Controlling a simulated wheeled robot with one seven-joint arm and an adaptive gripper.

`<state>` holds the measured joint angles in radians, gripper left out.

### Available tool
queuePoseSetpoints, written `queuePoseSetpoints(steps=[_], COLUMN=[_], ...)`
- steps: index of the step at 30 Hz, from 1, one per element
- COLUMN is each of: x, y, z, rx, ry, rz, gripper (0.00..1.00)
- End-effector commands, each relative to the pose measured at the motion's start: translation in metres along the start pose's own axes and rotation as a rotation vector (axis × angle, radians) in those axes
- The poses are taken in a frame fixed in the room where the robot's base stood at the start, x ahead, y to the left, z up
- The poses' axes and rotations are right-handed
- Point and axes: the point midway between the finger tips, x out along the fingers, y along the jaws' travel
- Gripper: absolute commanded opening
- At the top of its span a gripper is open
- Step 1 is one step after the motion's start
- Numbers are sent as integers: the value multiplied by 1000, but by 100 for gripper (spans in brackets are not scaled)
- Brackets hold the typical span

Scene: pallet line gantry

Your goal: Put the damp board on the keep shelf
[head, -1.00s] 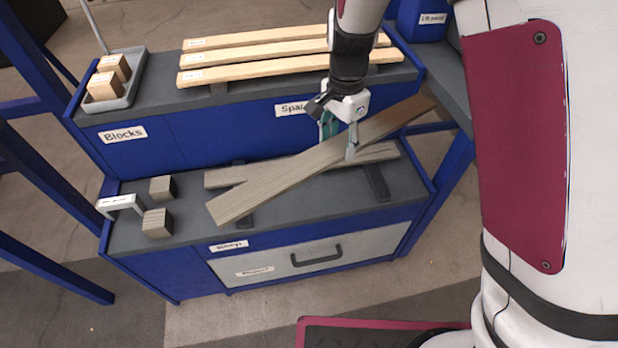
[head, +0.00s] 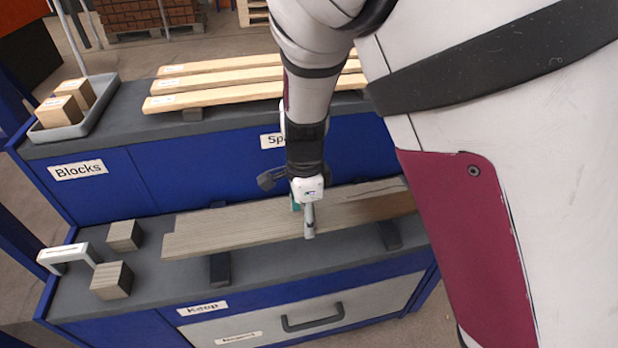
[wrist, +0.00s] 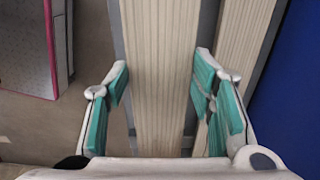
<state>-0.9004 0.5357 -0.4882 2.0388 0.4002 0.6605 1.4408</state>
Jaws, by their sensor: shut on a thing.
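The damp board (head: 235,231) is long and grey-brown with a darker brown patch toward its right end. It lies lengthwise along the lower shelf, labelled Keep (head: 270,268), above two dark bearers. I cannot tell whether it touches them. My gripper (head: 308,215) is shut on the board near its middle, pointing down. In the wrist view the damp board (wrist: 160,60) runs between the teal-padded fingers (wrist: 160,85). Another grey board (head: 375,187) lies just behind it, also seen at right in the wrist view (wrist: 240,45). My arm hides the right end of the boards.
Two small grey blocks (head: 112,280) and a white bracket (head: 70,257) stand at the shelf's left. The blue upper unit (head: 190,165) rises behind, carrying several pale boards (head: 220,90) and a tray of blocks (head: 75,125). A drawer handle (head: 312,318) shows below.

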Motion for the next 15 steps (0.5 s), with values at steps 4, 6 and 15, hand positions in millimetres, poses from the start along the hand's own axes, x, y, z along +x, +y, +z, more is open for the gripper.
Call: queuePoseSetpoints(steps=[4,6,15], x=[13,23,56], y=[0,0,-1], z=[0,0,0], rx=[-1,0,0], ry=[0,-1,-1], rz=[-1,0,-2], gripper=[13,13,13])
